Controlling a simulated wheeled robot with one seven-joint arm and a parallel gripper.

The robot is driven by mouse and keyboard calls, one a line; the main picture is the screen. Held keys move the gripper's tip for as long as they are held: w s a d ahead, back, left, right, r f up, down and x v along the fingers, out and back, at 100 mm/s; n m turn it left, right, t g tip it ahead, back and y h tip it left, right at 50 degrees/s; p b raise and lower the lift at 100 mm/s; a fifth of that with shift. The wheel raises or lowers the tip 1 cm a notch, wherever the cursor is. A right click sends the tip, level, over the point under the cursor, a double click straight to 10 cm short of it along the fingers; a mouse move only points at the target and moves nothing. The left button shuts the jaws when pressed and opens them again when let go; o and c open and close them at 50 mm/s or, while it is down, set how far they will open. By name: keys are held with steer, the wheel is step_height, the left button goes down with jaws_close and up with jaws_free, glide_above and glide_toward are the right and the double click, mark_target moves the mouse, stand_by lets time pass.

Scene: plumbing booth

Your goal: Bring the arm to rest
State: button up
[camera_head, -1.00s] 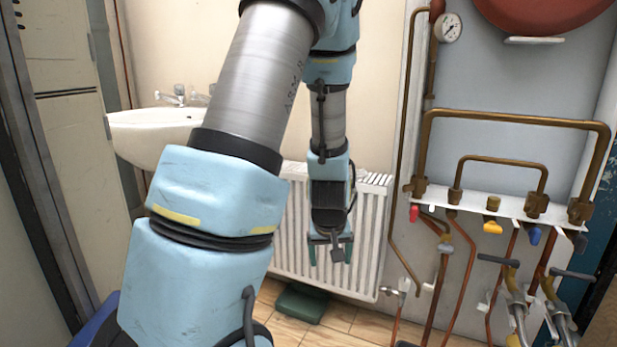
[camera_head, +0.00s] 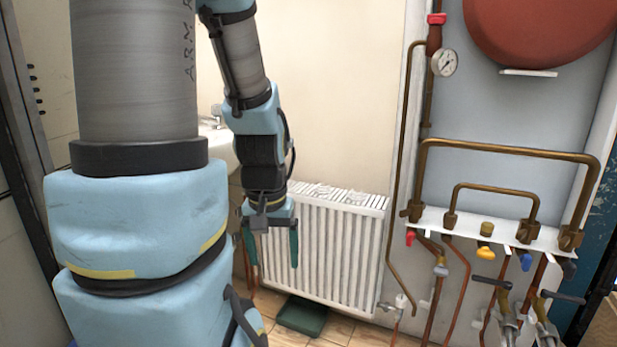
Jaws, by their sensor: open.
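My gripper (camera_head: 272,260) hangs pointing down in front of the left part of the white radiator (camera_head: 335,250). Its two green fingers are spread apart, with nothing between them. My arm fills the left of the view, with its thick grey and light blue links close to the camera. The forearm comes down from the top to the gripper. Parts of the sink and the wall behind the arm are hidden.
A white sink (camera_head: 217,140) is partly hidden behind my arm. A green box (camera_head: 302,316) lies on the floor under the radiator. Copper pipes (camera_head: 510,150) with coloured valves, a gauge (camera_head: 444,62) and a red tank (camera_head: 540,30) are at the right. The wall above the radiator is clear.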

step_height(320, 180, up, 23)
steer(key=p, duration=2)
steer(key=shift+p, duration=0.4)
steer(key=shift+f, duration=0.1)
